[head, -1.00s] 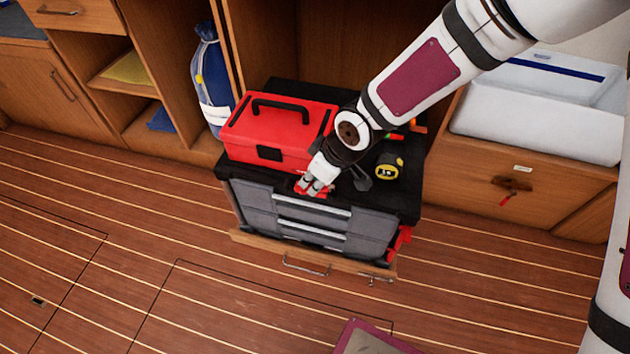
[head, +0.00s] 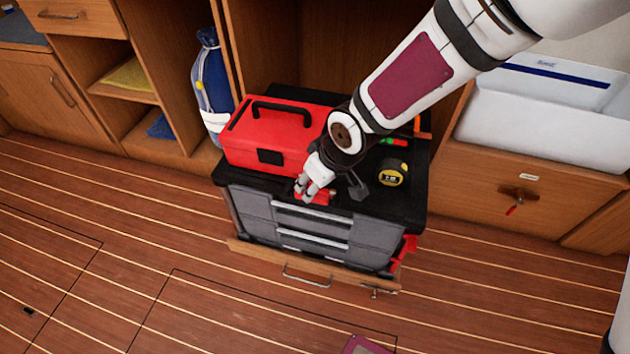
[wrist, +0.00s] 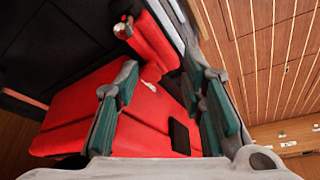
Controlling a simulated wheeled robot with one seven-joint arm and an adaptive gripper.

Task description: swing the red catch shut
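The red catch (head: 320,197) is a small red part at the front top edge of a grey drawer chest (head: 255,204). My gripper (head: 307,190) is down at its left end, fingers pointing toward the front edge, and partly hides it. In the wrist view a red bar with a pale tip (wrist: 153,42), apparently the catch, lies beyond my fingers. My gripper's two green-padded fingers (wrist: 165,105) are wide apart there, with nothing clearly held. I cannot tell whether a finger touches the catch.
A red toolbox (head: 278,138) stands close to the left of my gripper. A yellow tape measure (head: 392,173) lies to the right on the black top. A red-handled latch (head: 514,203) is on the cabinet at right.

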